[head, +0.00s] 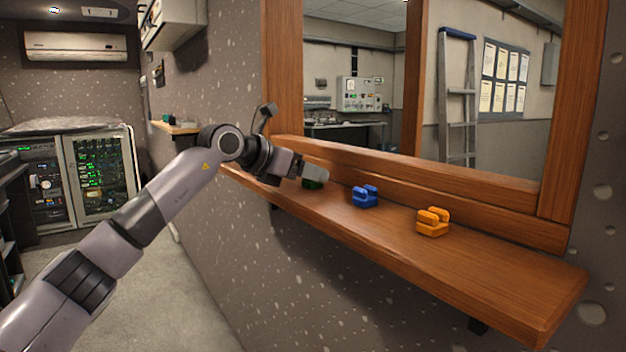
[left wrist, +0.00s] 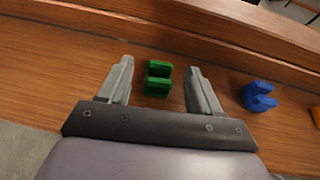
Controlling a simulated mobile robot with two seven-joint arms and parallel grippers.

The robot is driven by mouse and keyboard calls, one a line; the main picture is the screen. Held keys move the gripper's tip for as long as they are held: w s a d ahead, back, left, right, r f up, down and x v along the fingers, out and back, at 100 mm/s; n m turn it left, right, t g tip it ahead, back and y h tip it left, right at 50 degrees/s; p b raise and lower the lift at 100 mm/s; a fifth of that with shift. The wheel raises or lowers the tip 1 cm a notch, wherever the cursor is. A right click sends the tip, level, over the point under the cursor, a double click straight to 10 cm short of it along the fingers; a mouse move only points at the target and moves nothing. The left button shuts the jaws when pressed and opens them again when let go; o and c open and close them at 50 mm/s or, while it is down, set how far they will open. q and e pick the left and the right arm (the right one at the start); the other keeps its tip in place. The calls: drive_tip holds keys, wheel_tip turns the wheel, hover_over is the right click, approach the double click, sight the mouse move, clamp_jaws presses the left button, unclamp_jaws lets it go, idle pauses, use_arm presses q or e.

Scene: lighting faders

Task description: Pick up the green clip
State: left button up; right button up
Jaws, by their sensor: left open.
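The green clip (left wrist: 158,79) sits on the wooden ledge, between the two open fingers of my left gripper (left wrist: 160,84) in the left wrist view. Gaps show on both sides of it, so the fingers appear apart from it. My right gripper is not in either view.
A blue clip (head: 365,196) and an orange clip (head: 432,222) stand to the right on the wooden ledge (head: 500,268). A framed window (head: 400,165) rises behind the ledge. The ledge's right end is bare.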

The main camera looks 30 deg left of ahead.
use_arm(q)
drive_tip(key=shift+w+d+f, duration=0.15)
drive_tip(key=shift+w+f, duration=0.1)
drive_tip(key=shift+w, duration=0.3)
drive_tip(key=c, duration=1)
drive_tip(key=shift+r, duration=0.1)
drive_tip(key=shift+c, duration=0.2)
